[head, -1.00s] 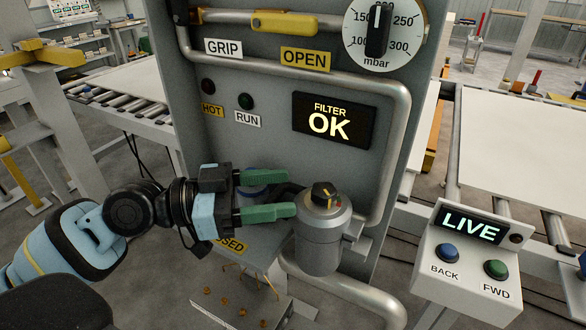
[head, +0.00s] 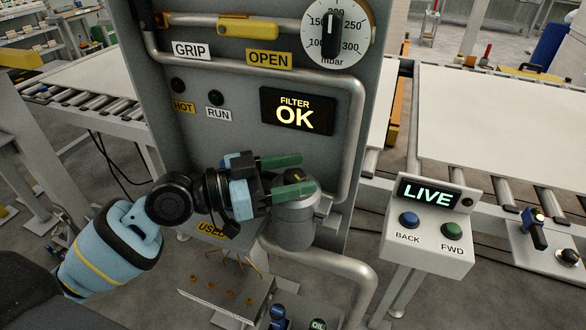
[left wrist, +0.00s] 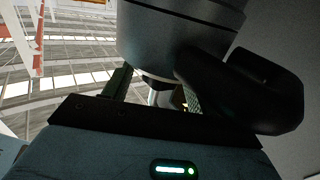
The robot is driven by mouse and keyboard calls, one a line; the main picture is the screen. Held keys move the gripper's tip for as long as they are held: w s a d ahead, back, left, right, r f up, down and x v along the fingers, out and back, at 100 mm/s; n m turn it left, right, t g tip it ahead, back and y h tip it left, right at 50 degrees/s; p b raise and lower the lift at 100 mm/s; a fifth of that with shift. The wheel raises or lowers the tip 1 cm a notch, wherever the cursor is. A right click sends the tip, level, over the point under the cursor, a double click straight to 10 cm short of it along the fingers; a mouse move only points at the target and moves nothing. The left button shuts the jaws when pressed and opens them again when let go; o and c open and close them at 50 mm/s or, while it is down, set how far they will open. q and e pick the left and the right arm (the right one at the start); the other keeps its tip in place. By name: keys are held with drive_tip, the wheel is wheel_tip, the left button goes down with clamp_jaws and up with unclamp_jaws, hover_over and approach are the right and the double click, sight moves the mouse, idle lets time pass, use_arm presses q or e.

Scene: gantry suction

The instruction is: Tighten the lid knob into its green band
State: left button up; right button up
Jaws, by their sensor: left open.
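The lid knob (head: 294,176) is dark with a yellow mark. It sits on top of the grey filter canister (head: 295,231) at the panel's front. My left gripper (head: 306,172) is open, with its two green fingers reaching over the lid on either side of the knob. The near finger partly covers the knob, so I cannot tell whether either finger touches it. The green band and the knob's exact angle are hidden. In the left wrist view, the fingers (left wrist: 157,93) stand apart below a large dark cylinder. My right gripper is not in view.
The panel display (head: 297,111) reads FILTER OK. A grey pipe (head: 355,130) runs close to the right of the canister. The USED tray (head: 225,287) is below. A button box (head: 428,243) showing LIVE stands to the right, beside a conveyor.

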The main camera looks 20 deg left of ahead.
use_arm(q)
drive_tip(key=shift+w+d, duration=0.15)
drive_tip(key=shift+d, duration=0.1)
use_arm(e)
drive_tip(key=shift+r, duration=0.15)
use_arm(q)
drive_tip(key=shift+c, duration=0.3)
drive_tip(key=c, duration=0.9)
drive_tip(key=g+b, duration=0.1)
drive_tip(key=b, duration=0.1)
drive_tip(key=m+g+h+b, duration=0.1)
drive_tip(key=b, duration=0.2)
drive_tip(key=shift+w+f+m+g, duration=0.1)
drive_tip(key=shift+f+m+g, duration=0.2)
drive_tip(key=shift+f, duration=0.1)
drive_tip(key=shift+r+m+h+b, duration=0.2)
drive_tip(key=shift+m+h+b, duration=0.1)
drive_tip(key=shift+b, duration=0.35)
drive_tip(key=shift+r, duration=0.15)
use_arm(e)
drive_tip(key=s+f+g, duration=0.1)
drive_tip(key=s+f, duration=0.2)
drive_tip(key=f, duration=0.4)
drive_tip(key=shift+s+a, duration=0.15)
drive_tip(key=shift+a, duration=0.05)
use_arm(q)
drive_tip(key=o, duration=1)
drive_tip(key=shift+c, duration=0.2)
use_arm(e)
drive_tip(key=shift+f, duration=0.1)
